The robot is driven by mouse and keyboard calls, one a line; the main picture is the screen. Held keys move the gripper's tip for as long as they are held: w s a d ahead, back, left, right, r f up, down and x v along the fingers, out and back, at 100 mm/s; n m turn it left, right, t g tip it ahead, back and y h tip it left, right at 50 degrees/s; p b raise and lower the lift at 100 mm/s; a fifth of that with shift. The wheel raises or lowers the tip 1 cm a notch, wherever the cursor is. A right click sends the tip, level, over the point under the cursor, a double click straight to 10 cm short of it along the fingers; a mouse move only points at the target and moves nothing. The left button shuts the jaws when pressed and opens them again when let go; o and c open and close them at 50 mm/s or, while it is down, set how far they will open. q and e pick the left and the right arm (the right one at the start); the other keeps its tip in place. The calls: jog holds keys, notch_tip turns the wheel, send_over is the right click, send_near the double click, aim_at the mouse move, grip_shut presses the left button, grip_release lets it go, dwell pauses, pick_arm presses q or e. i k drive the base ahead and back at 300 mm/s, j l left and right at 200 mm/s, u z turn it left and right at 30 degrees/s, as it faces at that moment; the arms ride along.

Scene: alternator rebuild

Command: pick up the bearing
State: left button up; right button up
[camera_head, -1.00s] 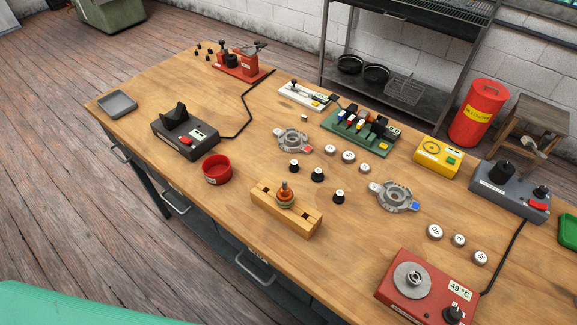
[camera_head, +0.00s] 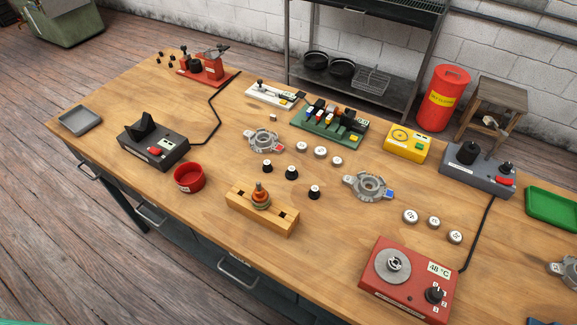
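A small grey metal ring that looks like the bearing (camera_head: 396,264) sits on the round plate of a red heater (camera_head: 407,292) at the lower right. The heater's display reads 48 °C, and a black knob stands beside the plate. Several round white-topped pieces lie on the table, one group (camera_head: 433,222) right of centre and another (camera_head: 320,152) further back. They are too small to identify surely. Neither of my grippers is in view.
A wooden block (camera_head: 279,221) holds an upright copper-coloured rotor. Grey alternator housings (camera_head: 369,186) lie on the wooden table. A red cup (camera_head: 189,177), black test device (camera_head: 153,143), yellow meter (camera_head: 407,144) and green tray (camera_head: 553,207) stand around. The left front tabletop is mostly bare.

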aim_at(398, 261)
jog(key=l+z, duration=0.1)
jog(key=z, duration=0.9)
